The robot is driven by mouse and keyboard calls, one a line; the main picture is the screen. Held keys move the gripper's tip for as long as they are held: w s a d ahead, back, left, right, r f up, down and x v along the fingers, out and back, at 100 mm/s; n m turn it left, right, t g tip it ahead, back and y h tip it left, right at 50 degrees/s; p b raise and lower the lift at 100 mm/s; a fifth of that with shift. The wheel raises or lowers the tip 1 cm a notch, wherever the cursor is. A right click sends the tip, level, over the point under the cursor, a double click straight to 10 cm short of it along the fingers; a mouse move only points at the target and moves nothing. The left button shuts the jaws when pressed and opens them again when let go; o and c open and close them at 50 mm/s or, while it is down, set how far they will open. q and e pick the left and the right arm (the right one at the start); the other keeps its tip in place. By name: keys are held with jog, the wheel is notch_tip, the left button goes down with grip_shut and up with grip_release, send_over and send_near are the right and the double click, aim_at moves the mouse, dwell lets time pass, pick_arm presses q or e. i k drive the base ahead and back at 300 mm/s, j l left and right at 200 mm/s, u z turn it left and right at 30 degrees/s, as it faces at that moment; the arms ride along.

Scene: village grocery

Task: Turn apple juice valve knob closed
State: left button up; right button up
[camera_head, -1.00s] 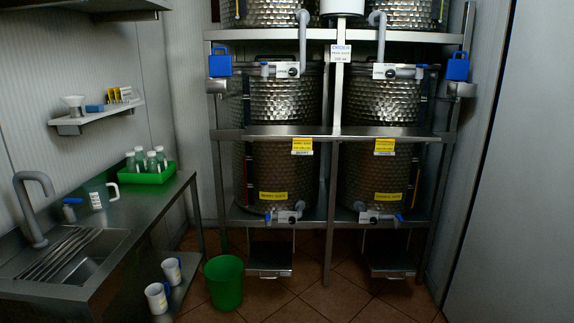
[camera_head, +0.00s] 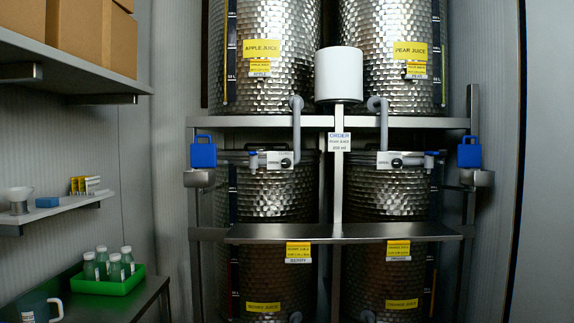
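The tank with the yellow "APPLE JUICE" label (camera_head: 262,48) stands at the upper left of the rack. Below it, a white valve block (camera_head: 279,160) marked "OPEN" sits under the shelf, with a small round dark knob (camera_head: 286,162) on its face. A grey bent pipe (camera_head: 297,125) comes down to the block's right side. The knob's exact angle is too small to tell. Neither of my grippers is in view.
A similar valve block (camera_head: 390,160) sits below the pear juice tank (camera_head: 411,60). An order sign (camera_head: 339,141) reads pear juice. Blue padlock-shaped boxes (camera_head: 203,153) hang at both rack posts. A counter with a green bottle tray (camera_head: 107,283) is at left.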

aim_at(286, 163)
jog(key=i+l+u, duration=0.1)
jog(key=i, duration=0.4)
jog(key=i+l+u, duration=0.1)
jog(key=i+l, duration=0.2)
jog(key=i, duration=0.15)
